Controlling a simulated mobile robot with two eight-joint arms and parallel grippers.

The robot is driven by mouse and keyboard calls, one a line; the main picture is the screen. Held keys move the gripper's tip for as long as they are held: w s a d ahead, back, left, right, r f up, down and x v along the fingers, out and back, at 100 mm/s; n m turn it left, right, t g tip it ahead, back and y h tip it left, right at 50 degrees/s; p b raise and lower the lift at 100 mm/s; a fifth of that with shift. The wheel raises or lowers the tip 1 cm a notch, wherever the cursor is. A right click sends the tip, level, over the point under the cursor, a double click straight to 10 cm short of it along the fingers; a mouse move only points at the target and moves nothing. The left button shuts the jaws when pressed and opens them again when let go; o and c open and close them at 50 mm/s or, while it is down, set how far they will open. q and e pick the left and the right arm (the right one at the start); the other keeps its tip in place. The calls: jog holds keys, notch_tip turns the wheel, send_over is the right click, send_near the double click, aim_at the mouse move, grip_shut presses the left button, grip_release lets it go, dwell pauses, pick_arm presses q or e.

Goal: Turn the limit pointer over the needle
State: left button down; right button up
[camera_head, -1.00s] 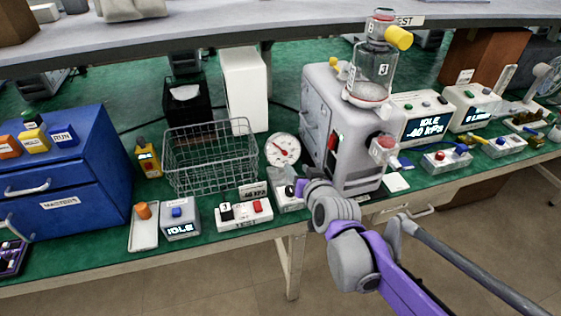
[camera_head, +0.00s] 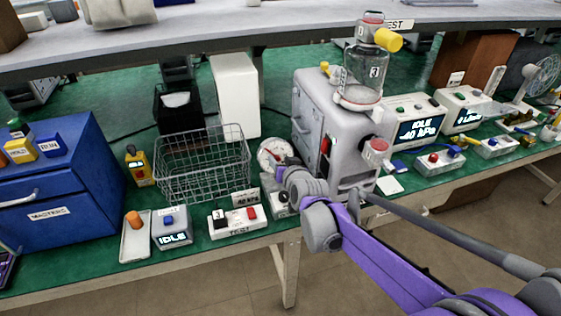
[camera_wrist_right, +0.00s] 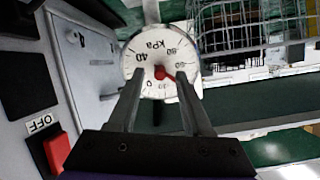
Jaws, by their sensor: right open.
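A round white pressure gauge (camera_head: 270,149) stands on the green bench between the wire basket and the grey pump. In the right wrist view, its dial (camera_wrist_right: 150,50) carries kPa numbers, and a red hub with a short red pointer (camera_wrist_right: 169,77) shows near the middle. I cannot clearly tell the limit pointer from the needle. My right gripper (camera_head: 282,172) is right in front of the gauge and covers its lower right part. In the wrist view its two fingers (camera_wrist_right: 156,84) are spread apart, empty, over the lower dial. My left gripper is out of view.
The grey pump (camera_head: 308,118) with its glass canister stands close on the right of the gripper. The wire basket (camera_head: 203,175) is close on the left. A red OFF switch (camera_wrist_right: 57,150) is near the gripper. A white TEST box (camera_head: 232,223) sits in front.

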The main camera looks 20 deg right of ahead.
grip_shut()
jog(key=shift+n, duration=0.5)
grip_release()
jog(key=p+v, duration=0.1)
jog(key=v, duration=1)
dwell(0.4)
